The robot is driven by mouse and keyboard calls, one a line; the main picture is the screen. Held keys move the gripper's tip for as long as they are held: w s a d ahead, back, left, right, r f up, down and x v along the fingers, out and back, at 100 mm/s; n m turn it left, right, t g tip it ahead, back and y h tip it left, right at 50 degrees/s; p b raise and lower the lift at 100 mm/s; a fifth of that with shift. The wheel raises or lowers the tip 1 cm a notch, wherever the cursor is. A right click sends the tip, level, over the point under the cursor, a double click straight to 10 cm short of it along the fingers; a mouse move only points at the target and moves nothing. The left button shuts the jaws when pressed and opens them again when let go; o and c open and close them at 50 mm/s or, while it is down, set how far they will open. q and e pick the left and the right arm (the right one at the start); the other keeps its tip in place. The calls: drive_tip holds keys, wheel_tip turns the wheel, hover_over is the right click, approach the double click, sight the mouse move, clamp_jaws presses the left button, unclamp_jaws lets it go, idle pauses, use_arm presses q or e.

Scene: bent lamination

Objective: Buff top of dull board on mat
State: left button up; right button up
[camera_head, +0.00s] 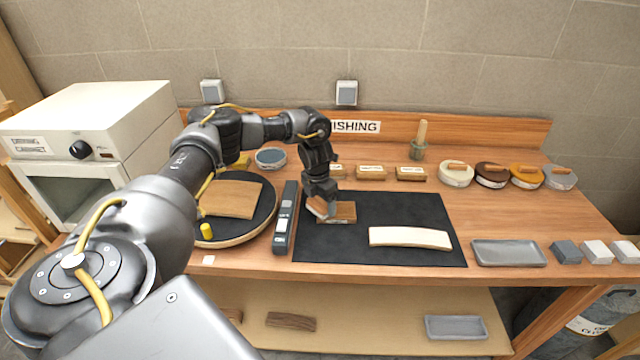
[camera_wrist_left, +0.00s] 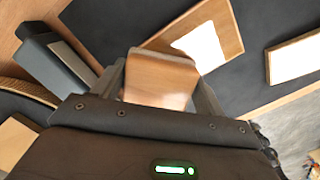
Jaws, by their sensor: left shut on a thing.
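My left gripper (camera_head: 320,196) is shut on a wooden block (camera_wrist_left: 160,80), probably a buffing block, above the left part of the black mat (camera_head: 370,205). In the head view the block (camera_head: 317,208) shows at the left end of a brown board (camera_head: 343,212). I cannot tell whether they touch. The brown board (camera_wrist_left: 220,25) shows a bright pale patch in the left wrist view. A cream, slightly bent board (camera_head: 410,237) lies on the mat to the right; it also shows in the left wrist view (camera_wrist_left: 293,58). The block's underside is hidden. My right gripper is not in view.
A dark grey bar-shaped tool (camera_head: 285,220) lies left of the mat, beside a round turntable (camera_head: 262,228) with a brown board (camera_head: 228,198). Labelled wooden blocks (camera_head: 370,172) stand behind the mat. A grey tray (camera_head: 508,253) and small blocks (camera_head: 566,251) lie right.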

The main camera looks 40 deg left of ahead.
use_arm(q)
wheel_tip(320, 180, up, 3)
drive_tip(key=shift+f+p, duration=0.15)
drive_tip(key=shift+p, duration=0.15)
drive_tip(key=shift+w+d+r+p, duration=0.1)
drive_tip(key=shift+w+r+p, duration=0.05)
drive_tip(key=shift+r+p, duration=0.35)
drive_tip(key=shift+w+d+r+p, duration=0.1)
drive_tip(key=shift+w+r+p, duration=0.05)
drive_tip(key=shift+r+p, duration=0.3)
wheel_tip(320, 180, up, 2)
drive_tip(key=shift+s+a+r+p, duration=0.1)
drive_tip(key=shift+s+p, duration=0.05)
drive_tip(key=shift+p, duration=0.75)
drive_tip(key=shift+r+p, duration=0.45)
drive_tip(key=shift+r, duration=0.15)
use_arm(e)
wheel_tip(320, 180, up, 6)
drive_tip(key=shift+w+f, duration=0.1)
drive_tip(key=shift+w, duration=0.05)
